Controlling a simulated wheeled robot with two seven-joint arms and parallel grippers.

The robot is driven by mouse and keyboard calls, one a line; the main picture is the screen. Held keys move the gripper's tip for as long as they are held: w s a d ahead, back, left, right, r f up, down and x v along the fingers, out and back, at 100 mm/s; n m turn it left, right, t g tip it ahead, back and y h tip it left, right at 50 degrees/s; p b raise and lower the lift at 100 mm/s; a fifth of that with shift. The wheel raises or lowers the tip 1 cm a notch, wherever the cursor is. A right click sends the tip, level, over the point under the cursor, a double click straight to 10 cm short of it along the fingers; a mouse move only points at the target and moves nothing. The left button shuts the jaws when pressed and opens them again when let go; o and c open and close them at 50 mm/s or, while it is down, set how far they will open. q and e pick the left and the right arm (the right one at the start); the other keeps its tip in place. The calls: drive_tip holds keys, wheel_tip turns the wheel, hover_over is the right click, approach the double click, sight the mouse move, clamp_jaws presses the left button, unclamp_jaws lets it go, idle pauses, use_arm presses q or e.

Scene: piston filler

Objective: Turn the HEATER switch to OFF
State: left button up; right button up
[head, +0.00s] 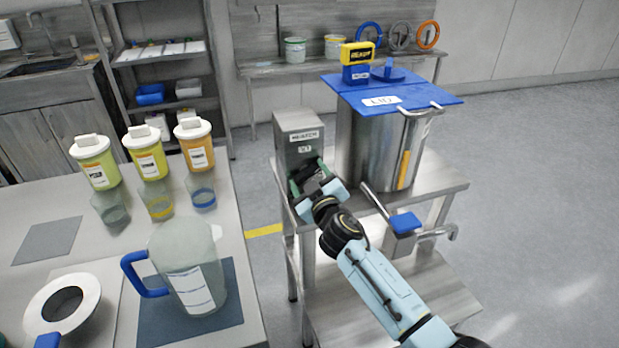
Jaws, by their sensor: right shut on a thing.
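The grey heater box (298,137) stands on the steel stand, just left of the steel hopper. It has a white label that seems to read HEATER, with a smaller white label below it. My right gripper (308,180) is at the lower front of this box, under the labels. It is shut on what seems to be the heater switch. The switch is hidden behind the fingers, so its position cannot be told. My left gripper is not in view.
The steel hopper (360,150) has a blue lid (415,94). A blue-handled valve (404,222) sits low at its front. A table at left holds a clear jug (188,245), a funnel (62,300), lidded jars and cups. Open floor lies to the right.

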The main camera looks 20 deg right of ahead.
drive_tip(key=shift+n, duration=1)
drive_tip(key=n, duration=0.3)
drive_tip(key=shift+n, duration=0.4)
drive_tip(key=n, duration=0.2)
drive_tip(key=shift+n, duration=0.3)
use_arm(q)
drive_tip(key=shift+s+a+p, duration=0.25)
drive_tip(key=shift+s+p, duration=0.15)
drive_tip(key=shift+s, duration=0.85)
use_arm(e)
drive_tip(key=shift+n, duration=1.6)
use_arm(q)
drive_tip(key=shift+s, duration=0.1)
use_arm(e)
drive_tip(key=o, duration=1)
drive_tip(key=shift+s, duration=0.1)
